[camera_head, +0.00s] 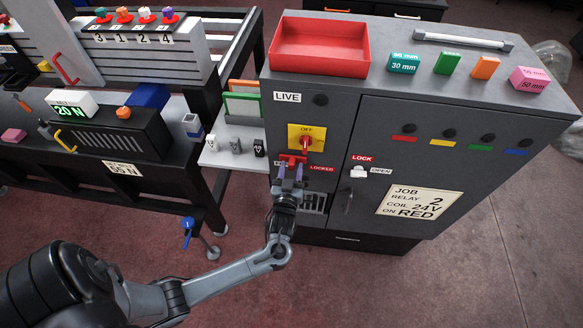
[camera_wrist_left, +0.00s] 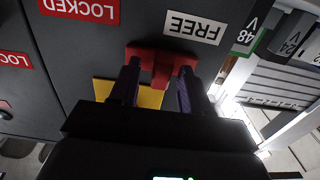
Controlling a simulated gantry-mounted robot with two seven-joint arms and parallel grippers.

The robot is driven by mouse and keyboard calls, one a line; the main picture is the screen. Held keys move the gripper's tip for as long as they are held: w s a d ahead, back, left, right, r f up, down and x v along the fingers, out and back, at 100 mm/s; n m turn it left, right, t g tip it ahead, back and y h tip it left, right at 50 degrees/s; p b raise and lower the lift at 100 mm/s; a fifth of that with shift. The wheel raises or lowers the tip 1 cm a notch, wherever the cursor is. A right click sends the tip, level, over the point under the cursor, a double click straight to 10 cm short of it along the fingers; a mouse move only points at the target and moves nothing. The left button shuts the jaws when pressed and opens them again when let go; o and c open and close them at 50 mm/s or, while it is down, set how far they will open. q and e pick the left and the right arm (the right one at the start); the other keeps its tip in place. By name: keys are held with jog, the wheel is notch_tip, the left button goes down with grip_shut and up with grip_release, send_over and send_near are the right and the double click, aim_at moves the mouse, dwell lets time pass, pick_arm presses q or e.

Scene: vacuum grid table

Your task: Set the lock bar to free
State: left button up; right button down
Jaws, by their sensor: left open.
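The red lock bar (camera_head: 292,159) is on the cabinet front, just below the yellow switch plate (camera_head: 306,137) with its red knob turned to OFF. In the left wrist view, which is upside down, the red bar (camera_wrist_left: 160,57) has a short stem between my fingers. The FREE label (camera_wrist_left: 195,27) is close to one end of the bar, and the LOCKED label (camera_wrist_left: 85,8) is farther off on the other side. My left gripper (camera_head: 290,175) is open, with its two fingers (camera_wrist_left: 158,88) on either side of the stem. Contact cannot be told. My right gripper is not in view.
The cabinet (camera_head: 400,150) has a LOCK/OPEN latch (camera_head: 358,172) on its door to the right. A red tray (camera_head: 320,50) and several coloured blocks stand on top. A white shelf (camera_head: 225,158) with small blocks sticks out at the left.

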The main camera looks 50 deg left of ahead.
pick_arm(q)
jog(key=v, duration=1)
jog(key=s+d+m+g+h, duration=0.5)
jog(key=s+h, duration=0.1)
jog(key=s, duration=0.2)
jog(key=s+d+m+g+h, duration=0.5)
jog(key=s+d, duration=0.1)
jog(key=s, duration=0.2)
notch_tip(320, 180, up, 25)
jog(key=p, duration=2.4)
jog(key=shift+s+g+p, duration=0.2)
jog(key=shift+g+p, duration=0.1)
jog(key=shift+p, duration=0.1)
